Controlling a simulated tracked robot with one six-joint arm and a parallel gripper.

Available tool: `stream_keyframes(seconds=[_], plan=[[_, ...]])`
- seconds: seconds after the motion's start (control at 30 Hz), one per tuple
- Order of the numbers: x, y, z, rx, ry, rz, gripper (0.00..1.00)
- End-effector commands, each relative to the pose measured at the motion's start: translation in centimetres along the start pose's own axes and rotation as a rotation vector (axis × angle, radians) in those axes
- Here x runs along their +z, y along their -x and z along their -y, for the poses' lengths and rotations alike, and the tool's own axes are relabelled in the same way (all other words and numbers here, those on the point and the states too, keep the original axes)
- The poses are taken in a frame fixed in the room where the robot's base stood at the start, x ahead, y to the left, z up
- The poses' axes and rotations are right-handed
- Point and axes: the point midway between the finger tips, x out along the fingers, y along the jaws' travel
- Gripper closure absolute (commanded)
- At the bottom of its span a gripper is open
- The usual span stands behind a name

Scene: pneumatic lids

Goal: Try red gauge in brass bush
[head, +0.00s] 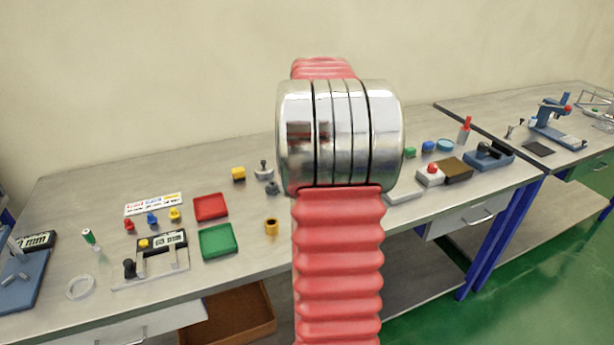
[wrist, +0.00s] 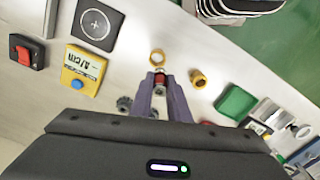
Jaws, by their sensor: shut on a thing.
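In the wrist view my gripper (wrist: 160,82) is shut on a small red gauge (wrist: 159,77), of which only a little shows between the fingertips. Just beyond the fingertips is a brass ring-shaped piece (wrist: 157,57) with a pale opening; I cannot tell whether the gauge touches it. A second brass bush (wrist: 197,78) stands to the right of the fingers, apart from them. In the head view a brass bush (head: 271,226) stands on the bench right of the green tray. My arm hides my gripper and the bench behind it there.
A green tray (head: 219,241) and a red tray (head: 211,207) lie left of the bush. Grey knobbed pieces (wrist: 125,103) sit close left of my fingers. A yellow box (wrist: 85,72) and a red switch box (wrist: 27,52) stand farther left. Bare bench surrounds the brass pieces.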

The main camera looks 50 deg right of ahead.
Motion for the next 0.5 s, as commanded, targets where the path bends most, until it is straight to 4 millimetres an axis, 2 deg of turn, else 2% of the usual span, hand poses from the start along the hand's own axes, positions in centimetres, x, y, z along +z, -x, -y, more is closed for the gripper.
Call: stream_keyframes(seconds=[0.2,0.5], plan=[[0.78,0.00,-0.85,0.000,-0.022,0.000,1.00],[1.02,-0.78,-1.12,0.000,-0.029,0.000,1.00]])
